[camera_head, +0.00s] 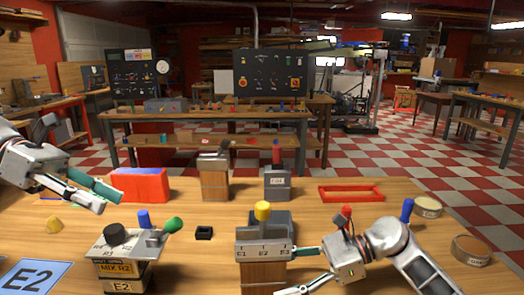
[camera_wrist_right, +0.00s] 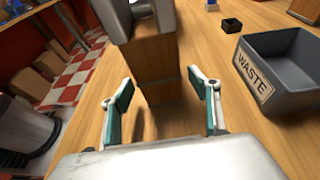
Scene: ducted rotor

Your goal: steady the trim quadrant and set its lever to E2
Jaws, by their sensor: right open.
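The quadrant with small E labels (camera_head: 262,253) stands on a wooden block at the front middle; I take it as the trim quadrant. Its yellow lever knob (camera_head: 262,210) stands near the middle; its exact mark is too small to read. My right gripper (camera_head: 289,270) is open at the quadrant's right side. In the right wrist view its two teal-padded fingers (camera_wrist_right: 160,90) are apart, with the wooden block (camera_wrist_right: 156,70) ahead between them; contact cannot be told. My left gripper (camera_head: 112,201) hangs at the left above the table, fingers apart and empty.
A blue E2 card (camera_head: 35,275) lies at front left. A small black tray (camera_head: 204,233) lies between. A WASTE bin (camera_wrist_right: 290,70) shows in the wrist view. A red frame (camera_head: 351,193) lies behind.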

